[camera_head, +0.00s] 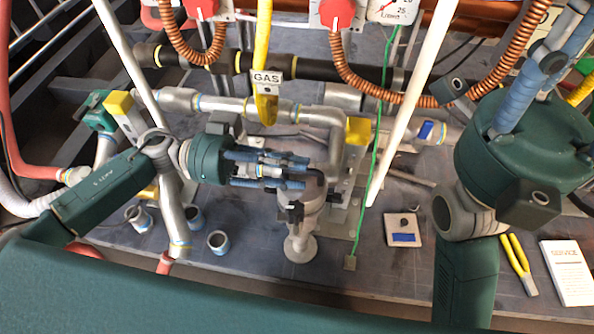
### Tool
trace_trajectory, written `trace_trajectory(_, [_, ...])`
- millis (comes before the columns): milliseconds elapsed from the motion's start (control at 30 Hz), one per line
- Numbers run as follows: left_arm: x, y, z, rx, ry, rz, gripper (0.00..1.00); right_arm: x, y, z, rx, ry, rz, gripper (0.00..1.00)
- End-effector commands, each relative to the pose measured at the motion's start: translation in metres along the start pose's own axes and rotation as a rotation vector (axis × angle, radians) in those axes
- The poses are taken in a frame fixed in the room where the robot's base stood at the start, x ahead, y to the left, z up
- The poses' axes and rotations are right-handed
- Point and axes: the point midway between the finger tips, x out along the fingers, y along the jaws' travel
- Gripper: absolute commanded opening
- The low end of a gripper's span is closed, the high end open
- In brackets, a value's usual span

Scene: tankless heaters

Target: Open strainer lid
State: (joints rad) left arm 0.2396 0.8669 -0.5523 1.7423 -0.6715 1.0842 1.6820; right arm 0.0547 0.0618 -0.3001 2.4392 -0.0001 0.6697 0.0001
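The strainer (301,222) is a grey metal upright body at the middle of the head view, with a dark top and small black clamp-like parts at its sides. My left gripper (300,174) comes in from the left with blue fingers lying nearly level, their tips at the strainer's top. The fingers cover part of the top, so I cannot tell whether they touch or grip the lid. My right gripper (561,48) is at the upper right, away from the strainer, with blue fingers pointing up. Its fingertips are partly hidden, and its opening is unclear.
A grey pipe (230,105) with yellow-handled valves runs behind the strainer. A yellow hose with a GAS tag (267,77) and a green cable (376,150) hang close by. A white card (568,272), yellow-handled pliers (519,262) and loose fittings (218,241) lie on the bench.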

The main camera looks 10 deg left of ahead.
Motion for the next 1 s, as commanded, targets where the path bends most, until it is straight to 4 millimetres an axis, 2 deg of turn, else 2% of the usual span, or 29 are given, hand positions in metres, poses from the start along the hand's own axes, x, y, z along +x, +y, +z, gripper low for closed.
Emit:
trace_trajectory(133, [0.0095, -0.0002, 0.0, 0.002, 0.0, -0.001, 0.3, 0.0013, -0.0006, -0.001, -0.001, 0.009, -0.004, 0.4])
trace_trajectory(400, [0.0107, -0.0001, -0.0007, 0.001, 0.0, -0.001, 0.3, 0.0022, -0.0007, -0.0008, -0.001, 0.009, -0.005, 0.4])
trace_trajectory(567, [0.0105, -0.0003, -0.0008, 0.001, 0.0, -0.002, 0.0, 0.0022, -0.0008, -0.0009, -0.001, 0.009, -0.005, 0.4])
trace_trajectory(1000, [0.0098, -0.0022, -0.0057, -0.003, 0.003, -0.005, 0.0, 0.0071, -0.0004, -0.0025, -0.001, 0.015, -0.004, 0.4])
